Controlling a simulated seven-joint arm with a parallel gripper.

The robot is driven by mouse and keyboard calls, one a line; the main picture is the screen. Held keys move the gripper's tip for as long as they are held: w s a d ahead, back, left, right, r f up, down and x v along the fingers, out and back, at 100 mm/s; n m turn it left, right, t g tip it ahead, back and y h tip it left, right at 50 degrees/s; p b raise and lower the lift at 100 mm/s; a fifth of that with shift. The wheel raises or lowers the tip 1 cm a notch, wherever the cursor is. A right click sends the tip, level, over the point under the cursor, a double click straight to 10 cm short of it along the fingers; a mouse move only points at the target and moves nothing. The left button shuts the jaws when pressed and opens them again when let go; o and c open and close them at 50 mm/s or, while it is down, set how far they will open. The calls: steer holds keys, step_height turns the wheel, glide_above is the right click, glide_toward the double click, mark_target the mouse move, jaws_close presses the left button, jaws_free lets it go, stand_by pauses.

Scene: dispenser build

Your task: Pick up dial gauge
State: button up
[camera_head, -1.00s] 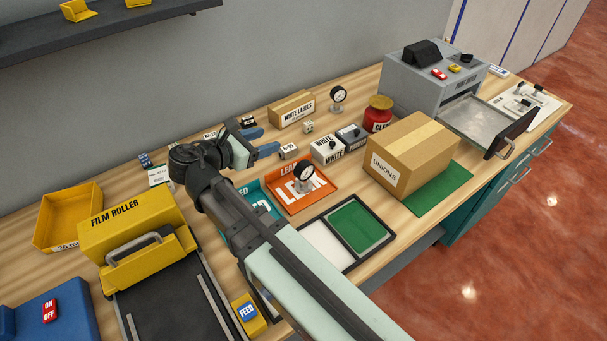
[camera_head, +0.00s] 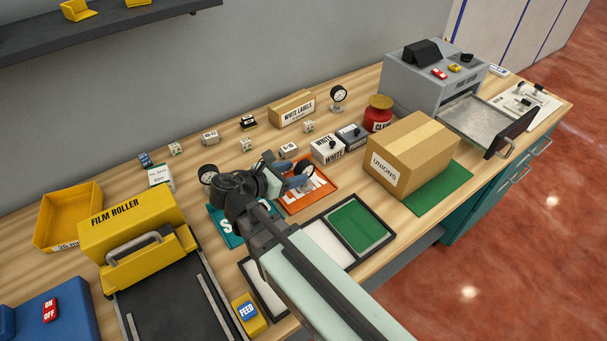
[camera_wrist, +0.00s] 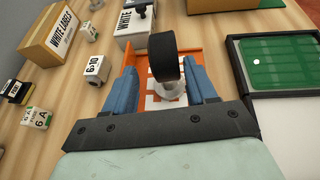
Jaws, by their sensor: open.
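A dial gauge (camera_head: 307,171) with a round black-rimmed face stands on the orange tray (camera_head: 322,193) marked with white letters. My gripper (camera_head: 290,178) is open at this gauge, with its blue fingers low over the tray. In the wrist view the gauge's dark head (camera_wrist: 165,58) and pale base lie between the two open fingers (camera_wrist: 165,90). Whether either finger touches it I cannot tell. A second dial gauge (camera_head: 208,174) stands by the teal tray (camera_head: 226,232), partly hidden by my arm. A third gauge (camera_head: 338,97) stands at the back by the white-labels box.
A cardboard unions box (camera_head: 412,155) stands right of the orange tray. A black-framed panel (camera_head: 357,226) lies in front. White and grey boxes (camera_head: 328,150) and a red jar (camera_head: 378,115) stand behind. Small labelled blocks (camera_head: 289,150) are scattered at the back.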

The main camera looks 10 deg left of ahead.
mark_target(308, 170)
steer(key=shift+x, duration=3.05)
steer(key=shift+s+d, duration=0.1)
steer(key=shift+d, duration=0.05)
steer(key=shift+r, duration=0.1)
jaws_close()
